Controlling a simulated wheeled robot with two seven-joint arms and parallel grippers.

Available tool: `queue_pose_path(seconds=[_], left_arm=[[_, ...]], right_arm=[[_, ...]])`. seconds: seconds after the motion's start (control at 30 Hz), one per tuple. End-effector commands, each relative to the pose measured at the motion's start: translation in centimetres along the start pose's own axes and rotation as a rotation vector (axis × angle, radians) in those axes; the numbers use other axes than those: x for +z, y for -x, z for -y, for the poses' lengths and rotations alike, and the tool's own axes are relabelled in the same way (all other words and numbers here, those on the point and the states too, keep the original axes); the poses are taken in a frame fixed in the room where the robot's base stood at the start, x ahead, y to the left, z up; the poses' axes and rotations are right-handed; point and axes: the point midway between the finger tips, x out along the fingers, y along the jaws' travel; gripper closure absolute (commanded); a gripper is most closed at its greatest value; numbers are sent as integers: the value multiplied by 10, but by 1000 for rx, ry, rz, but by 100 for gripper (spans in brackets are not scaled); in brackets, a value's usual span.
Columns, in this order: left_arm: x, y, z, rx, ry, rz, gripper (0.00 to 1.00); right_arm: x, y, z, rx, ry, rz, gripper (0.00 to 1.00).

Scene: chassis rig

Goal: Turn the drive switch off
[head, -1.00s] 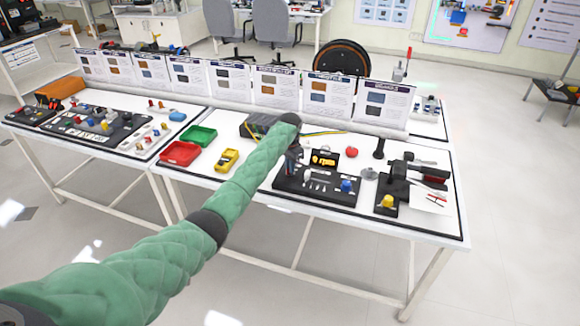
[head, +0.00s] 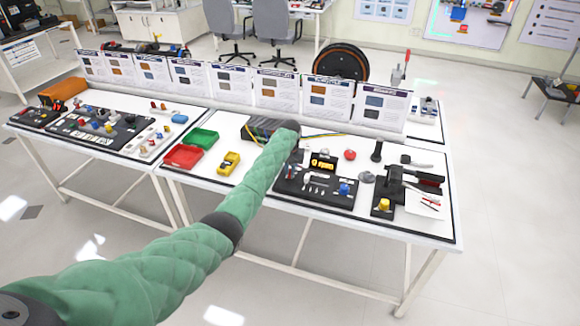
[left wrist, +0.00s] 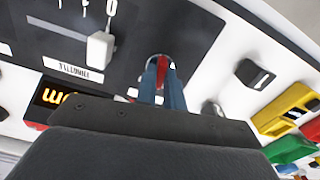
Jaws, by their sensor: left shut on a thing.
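The black drive panel (head: 312,196) lies on the right-hand bench, with an orange-lit display (head: 323,161) at its back. The display also shows in the left wrist view (left wrist: 56,97), upside down. In that view my left gripper (left wrist: 162,86) has its two blue fingers close together around a small red switch lever (left wrist: 162,70), which stands in a round metal collar on the panel. The lever's exact tilt is hard to tell. A white slider knob (left wrist: 99,48) stands apart on the same panel. In the head view my left wrist covers most of the gripper. My right gripper is not in view.
A red tray (head: 183,157), a green tray (head: 203,138) and a yellow device (head: 228,163) lie left of the panel. A blue knob (head: 344,188) is on the panel. A black tool fixture (head: 395,185) stands to its right. A row of cards lines the back.

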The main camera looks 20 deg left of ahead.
Motion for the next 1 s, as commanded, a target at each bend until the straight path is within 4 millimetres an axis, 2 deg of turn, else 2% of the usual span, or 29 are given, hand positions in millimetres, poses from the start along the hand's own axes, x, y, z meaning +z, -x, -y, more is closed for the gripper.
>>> queue_pose_path(seconds=[0.13,0.4,0.7,1.0], left_arm=[[-1,4,0,2,121,-1,100],[-1,3,0,2,287,-2,100],[-1,2,0,2,372,-3,100],[-2,2,0,1,384,-4,100]], right_arm=[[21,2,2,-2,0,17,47],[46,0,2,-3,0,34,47],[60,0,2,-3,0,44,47],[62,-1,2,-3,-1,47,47]])
